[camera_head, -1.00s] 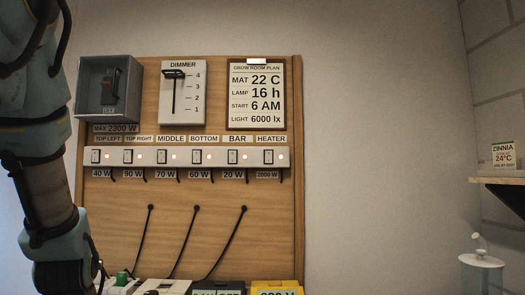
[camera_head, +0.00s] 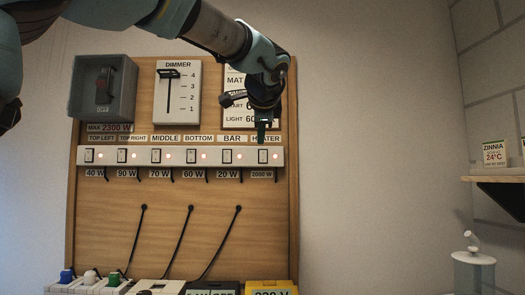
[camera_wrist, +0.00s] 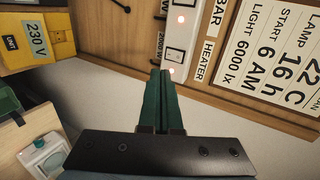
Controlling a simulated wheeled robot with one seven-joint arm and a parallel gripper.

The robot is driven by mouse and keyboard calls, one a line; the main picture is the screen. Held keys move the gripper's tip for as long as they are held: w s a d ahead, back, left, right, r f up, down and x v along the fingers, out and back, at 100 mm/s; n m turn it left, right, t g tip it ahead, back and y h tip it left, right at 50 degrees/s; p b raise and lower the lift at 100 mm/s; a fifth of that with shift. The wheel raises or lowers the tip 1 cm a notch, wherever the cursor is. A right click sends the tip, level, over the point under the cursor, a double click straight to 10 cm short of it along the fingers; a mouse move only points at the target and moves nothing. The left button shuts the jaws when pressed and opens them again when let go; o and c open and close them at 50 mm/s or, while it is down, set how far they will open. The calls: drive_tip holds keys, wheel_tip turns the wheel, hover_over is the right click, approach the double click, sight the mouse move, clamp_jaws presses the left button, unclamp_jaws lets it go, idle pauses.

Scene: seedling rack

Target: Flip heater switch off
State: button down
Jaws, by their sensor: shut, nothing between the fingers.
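The heater switch (camera_head: 263,156) is the rightmost rocker on the white switch strip (camera_head: 213,156), under the HEATER label (camera_head: 266,139). A red light (camera_head: 276,156) glows beside it. My gripper (camera_head: 261,139) points down just above this switch, in front of the label. In the wrist view my gripper (camera_wrist: 160,74) shows two green fingers closed together with nothing between them. Their tips lie over the heater end of the strip (camera_wrist: 178,45), beside a lit red light (camera_wrist: 171,71).
A grey box with a lever switch (camera_head: 103,86) and a dimmer (camera_head: 174,92) are on the wooden board. My arm partly covers the grow room plan (camera_head: 237,108). Black cables hang below the strip. A yellow 230 V box (camera_head: 271,287) stands below. A shelf (camera_head: 497,180) is at right.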

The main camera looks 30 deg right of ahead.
drive_tip(key=shift+s+d+r, duration=0.2)
drive_tip(key=shift+s+r, duration=0.05)
drive_tip(key=shift+r, duration=0.2)
drive_tip(key=shift+s+d+r, duration=0.15)
drive_tip(key=shift+s+r, duration=0.05)
drive_tip(key=shift+r, duration=0.25)
drive_tip(key=p, duration=0.3)
approach(262, 154)
wheel_tip(262, 154, down, 3)
drive_tip(key=w, duration=0.1)
drive_tip(key=w+d+p, duration=0.1)
drive_tip(key=w, duration=0.2)
drive_tip(key=shift+w+d+r+p, duration=0.1)
drive_tip(key=shift+d+p, duration=0.2)
drive_tip(key=shift+d, duration=0.1)
drive_tip(key=shift+w+d, duration=0.25)
drive_tip(key=shift+w, duration=0.25)
